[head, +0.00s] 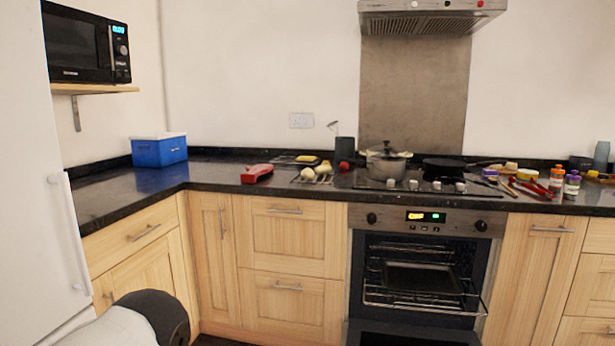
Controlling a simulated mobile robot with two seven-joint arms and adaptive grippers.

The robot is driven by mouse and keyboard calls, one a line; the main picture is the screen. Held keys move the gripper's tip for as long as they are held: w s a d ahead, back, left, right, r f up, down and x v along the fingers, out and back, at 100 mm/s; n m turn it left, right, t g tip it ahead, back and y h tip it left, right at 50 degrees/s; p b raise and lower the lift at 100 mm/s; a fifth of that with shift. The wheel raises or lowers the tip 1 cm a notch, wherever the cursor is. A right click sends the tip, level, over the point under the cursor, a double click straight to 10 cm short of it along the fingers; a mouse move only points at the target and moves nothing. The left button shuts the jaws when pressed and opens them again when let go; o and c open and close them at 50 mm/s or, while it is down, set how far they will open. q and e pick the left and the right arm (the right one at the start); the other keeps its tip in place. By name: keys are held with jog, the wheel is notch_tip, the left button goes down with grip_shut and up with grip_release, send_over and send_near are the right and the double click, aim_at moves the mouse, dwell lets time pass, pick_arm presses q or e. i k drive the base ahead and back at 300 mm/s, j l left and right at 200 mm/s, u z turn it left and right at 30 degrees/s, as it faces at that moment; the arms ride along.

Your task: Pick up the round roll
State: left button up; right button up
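Two small pale roundish things sit on the dark counter left of the hob, one in front (307,175) and one a little behind it to the right (324,167). They look like bread rolls and seem to rest on a thin rack. They are too small to tell which is the round roll. Neither gripper is in view. Only a white and black part of my own arm shows at the bottom left, far from the counter items.
The oven door (405,335) hangs open below the hob. A red object (257,173) and a blue box (159,151) stand left on the counter (215,176). A pot (386,163) and pan (444,168) are on the hob. Bottles and utensils crowd the right. A white fridge-like cabinet (30,190) is at left.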

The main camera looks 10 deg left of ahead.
aim_at(306, 173)
jog(key=i+j, duration=1.05)
jog(key=i, duration=0.15)
